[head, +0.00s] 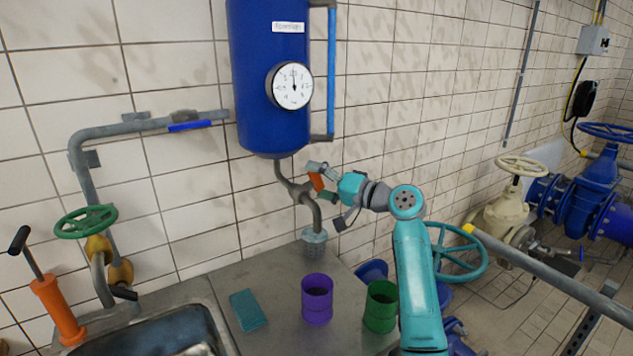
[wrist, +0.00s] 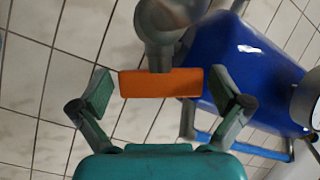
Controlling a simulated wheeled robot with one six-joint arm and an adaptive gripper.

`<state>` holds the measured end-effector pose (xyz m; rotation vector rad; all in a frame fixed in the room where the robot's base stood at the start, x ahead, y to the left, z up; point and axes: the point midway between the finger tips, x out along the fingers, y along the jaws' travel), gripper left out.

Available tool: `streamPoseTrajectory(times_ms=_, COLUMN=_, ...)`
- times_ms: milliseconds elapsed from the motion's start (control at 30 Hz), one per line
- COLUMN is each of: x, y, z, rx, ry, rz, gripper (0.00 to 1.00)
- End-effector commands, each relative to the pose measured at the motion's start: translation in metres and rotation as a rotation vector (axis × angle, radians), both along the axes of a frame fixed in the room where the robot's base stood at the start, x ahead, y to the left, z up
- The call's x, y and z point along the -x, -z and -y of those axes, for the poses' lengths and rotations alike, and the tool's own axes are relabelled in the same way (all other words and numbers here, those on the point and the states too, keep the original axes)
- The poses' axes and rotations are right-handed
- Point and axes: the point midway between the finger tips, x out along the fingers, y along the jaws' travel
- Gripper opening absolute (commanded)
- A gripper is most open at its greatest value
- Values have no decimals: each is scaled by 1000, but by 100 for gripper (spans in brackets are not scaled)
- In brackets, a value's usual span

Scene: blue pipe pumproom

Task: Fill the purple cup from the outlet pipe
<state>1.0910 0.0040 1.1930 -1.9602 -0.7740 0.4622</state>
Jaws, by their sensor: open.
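The grey outlet pipe (head: 316,214) curves down from under the blue tank. A pale, translucent thing (head: 314,237) is at its lower end; I cannot tell what it is. An orange handle (head: 316,182) sits on the pipe's valve. My gripper (head: 324,179) is at this handle. In the wrist view, my gripper (wrist: 163,95) is open, with the orange handle (wrist: 160,83) between its fingers and a gap on each side.
A green cup (head: 380,308) stands right of the purple cup. A teal sponge (head: 248,310) lies left of it, beside the sink (head: 160,337). The blue tank (head: 268,85) with its gauge (head: 290,85) hangs above the outlet. Bare counter (head: 277,280) lies between sponge and cup.

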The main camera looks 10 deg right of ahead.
Motion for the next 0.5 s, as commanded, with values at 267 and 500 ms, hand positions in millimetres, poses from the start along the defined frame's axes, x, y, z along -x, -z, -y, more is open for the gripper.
streamPoseTrajectory(times_ms=267, x=21, y=1, z=21, rx=0, ry=4, rz=0, gripper=100)
streamPoseTrajectory(times_ms=500, x=56, y=0, z=54, rx=0, ry=3, rz=1, gripper=100)
